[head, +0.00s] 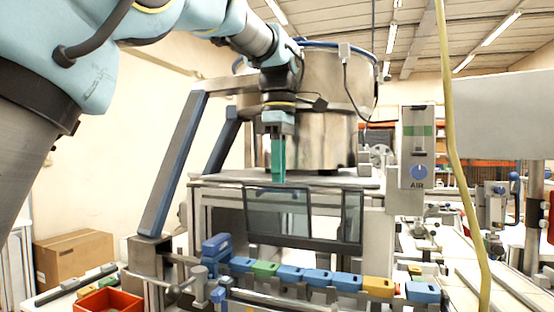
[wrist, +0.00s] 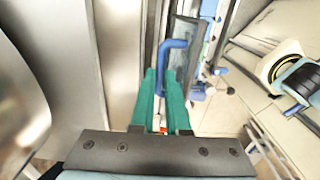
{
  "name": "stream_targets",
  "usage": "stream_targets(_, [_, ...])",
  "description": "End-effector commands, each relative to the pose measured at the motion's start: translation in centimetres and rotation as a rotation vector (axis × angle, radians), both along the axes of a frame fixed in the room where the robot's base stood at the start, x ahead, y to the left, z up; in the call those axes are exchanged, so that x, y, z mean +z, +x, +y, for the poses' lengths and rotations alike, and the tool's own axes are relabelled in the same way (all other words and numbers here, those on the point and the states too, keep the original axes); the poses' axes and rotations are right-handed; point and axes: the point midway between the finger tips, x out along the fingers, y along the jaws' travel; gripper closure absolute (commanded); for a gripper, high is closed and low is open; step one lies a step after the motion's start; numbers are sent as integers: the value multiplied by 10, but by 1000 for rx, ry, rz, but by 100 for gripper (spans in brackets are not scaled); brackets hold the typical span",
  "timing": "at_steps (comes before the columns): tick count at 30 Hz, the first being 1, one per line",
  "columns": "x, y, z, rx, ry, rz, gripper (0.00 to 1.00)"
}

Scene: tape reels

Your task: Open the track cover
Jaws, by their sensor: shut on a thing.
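The track cover (head: 278,213) is a clear panel in a dark frame on the front of the machine, below the grey top plate. In the wrist view the cover (wrist: 184,62) is seen almost edge-on, with a blue bent handle (wrist: 174,43) on it. My gripper (head: 278,180) points straight down at the cover's top edge. In the wrist view the green fingers of my gripper (wrist: 161,75) are closed around the lower left end of the blue handle. The fingers hide part of the handle, and the head view does not show it clearly.
A steel bowl (head: 310,140) stands behind my gripper. A row of blue, green and yellow blocks (head: 318,278) runs below the cover. An AIR control box (head: 418,150) and a hanging yellow hose (head: 452,140) are at the right. A red bin (head: 108,301) is at lower left.

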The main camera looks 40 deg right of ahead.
Motion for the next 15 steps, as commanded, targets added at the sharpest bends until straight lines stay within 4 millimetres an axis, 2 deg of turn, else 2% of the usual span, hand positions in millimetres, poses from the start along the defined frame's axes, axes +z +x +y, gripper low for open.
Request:
stream_targets(1, [8, 1, -2, 1, 18, 9, 100])
stream_targets(15, [0, 5, -7, 1, 106, 71, 100])
